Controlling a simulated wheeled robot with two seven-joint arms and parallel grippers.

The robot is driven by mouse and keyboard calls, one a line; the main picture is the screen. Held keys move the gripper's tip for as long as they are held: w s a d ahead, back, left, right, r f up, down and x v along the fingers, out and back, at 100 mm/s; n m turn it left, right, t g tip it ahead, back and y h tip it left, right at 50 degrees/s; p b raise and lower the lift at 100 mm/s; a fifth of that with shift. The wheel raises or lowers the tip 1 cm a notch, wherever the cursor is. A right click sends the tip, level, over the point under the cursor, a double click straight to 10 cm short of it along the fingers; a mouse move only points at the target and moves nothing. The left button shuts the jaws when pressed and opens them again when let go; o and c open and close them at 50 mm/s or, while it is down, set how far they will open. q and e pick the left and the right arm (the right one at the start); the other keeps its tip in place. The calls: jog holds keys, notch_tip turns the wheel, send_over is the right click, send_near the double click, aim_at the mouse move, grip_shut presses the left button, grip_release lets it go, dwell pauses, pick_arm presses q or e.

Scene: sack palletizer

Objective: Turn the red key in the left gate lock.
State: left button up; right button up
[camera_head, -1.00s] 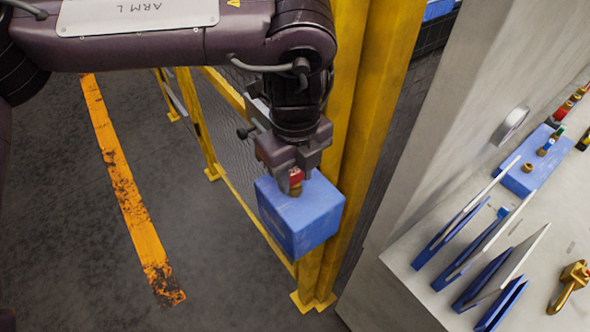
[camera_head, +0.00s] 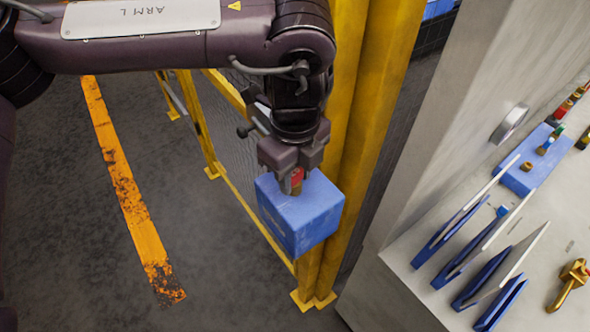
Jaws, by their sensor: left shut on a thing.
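The red key (camera_head: 297,177) stands in the lock on top of the blue lock box (camera_head: 302,215), which is fixed at the yellow gate post. My left gripper (camera_head: 291,181) points down over the box and is shut on the red key. Its fingers hide part of the key and of the brass lock under it. My right gripper is not in view.
The yellow gate post (camera_head: 362,120) and mesh fence stand right behind the box. At the right, a grey console (camera_head: 400,290) carries blue slotted holders (camera_head: 448,236), a blue key block (camera_head: 530,170) and a brass piece (camera_head: 570,284). The dark floor at left is open.

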pick_arm(q)
jog(key=n, duration=0.4)
jog(key=shift+p, duration=0.4)
jog(key=n+p, duration=0.1)
jog(key=n, duration=0.4)
jog(key=shift+w+n+p, duration=0.1)
jog(key=shift+n+p, duration=0.25)
jog(key=shift+n, duration=0.05)
jog(key=n+p, duration=0.1)
jog(key=n, duration=0.2)
jog(key=n+p, duration=0.1)
jog(key=n, duration=0.1)
jog(key=shift+n, duration=0.4)
jog(key=shift+n+p, duration=0.6)
jog(key=shift+n, duration=0.2)
